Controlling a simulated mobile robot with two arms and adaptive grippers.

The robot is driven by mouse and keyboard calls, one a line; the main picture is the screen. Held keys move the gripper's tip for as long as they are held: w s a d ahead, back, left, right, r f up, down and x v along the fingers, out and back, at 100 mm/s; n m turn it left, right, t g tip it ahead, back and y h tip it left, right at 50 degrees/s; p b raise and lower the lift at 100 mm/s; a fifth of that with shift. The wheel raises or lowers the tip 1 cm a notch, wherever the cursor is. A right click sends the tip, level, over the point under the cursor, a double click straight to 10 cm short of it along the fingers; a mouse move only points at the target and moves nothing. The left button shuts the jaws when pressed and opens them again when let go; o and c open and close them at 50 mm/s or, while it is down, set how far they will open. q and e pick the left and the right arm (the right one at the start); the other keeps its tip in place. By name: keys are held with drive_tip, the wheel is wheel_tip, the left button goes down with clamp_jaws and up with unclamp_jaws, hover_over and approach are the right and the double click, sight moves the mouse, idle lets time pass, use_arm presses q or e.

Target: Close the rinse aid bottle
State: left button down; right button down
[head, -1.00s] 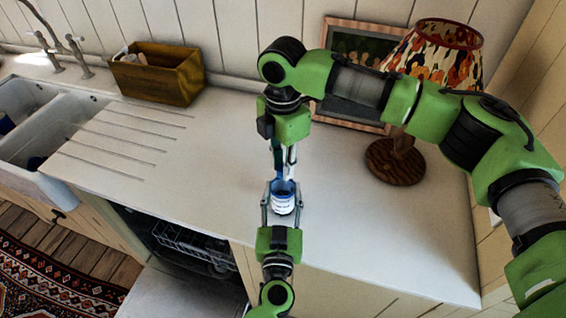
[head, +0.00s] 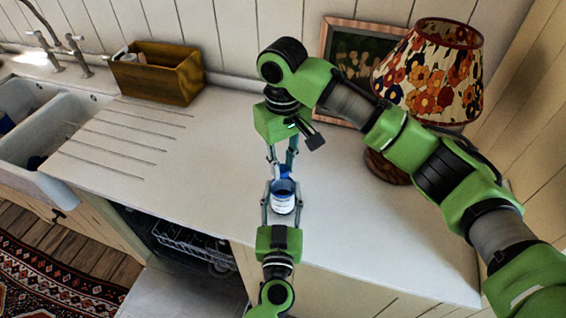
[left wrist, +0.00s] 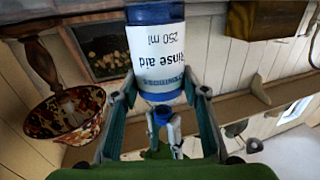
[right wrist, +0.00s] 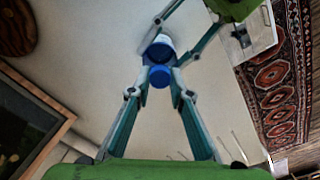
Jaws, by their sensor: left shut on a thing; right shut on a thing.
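The white and blue rinse aid bottle (head: 284,203) is held over the counter near its front edge. My left gripper (head: 282,212) is shut on its sides. In the left wrist view the bottle (left wrist: 156,50) appears inverted, its label readable upside down. My right gripper (right wrist: 160,84) is shut on a small blue cap (right wrist: 159,77). The cap is close beside the bottle's top (right wrist: 160,48) in the right wrist view. In the head view the cap (head: 285,171) is just behind the bottle's open blue top. Whether cap and bottle touch is unclear.
A floral lamp (head: 432,75) and a framed picture (head: 345,55) stand at the back right, close to my right arm. A wooden box (head: 157,75) stands at the back left, near the sink (head: 60,125). An open dishwasher (head: 180,240) is below the counter. The middle left counter is clear.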

drive_tip(key=c, duration=1.8)
unclamp_jaws()
drive_tip(key=shift+o, duration=0.2)
wheel_tip(320, 180, up, 12)
use_arm(q)
drive_tip(key=c, duration=1.2)
unclamp_jaws()
drive_tip(key=shift+o, duration=0.2)
drive_tip(key=shift+s, duration=0.1)
drive_tip(key=s, duration=1.1)
drive_tip(key=shift+s+a, duration=0.3)
drive_tip(key=shift+s, duration=0.1)
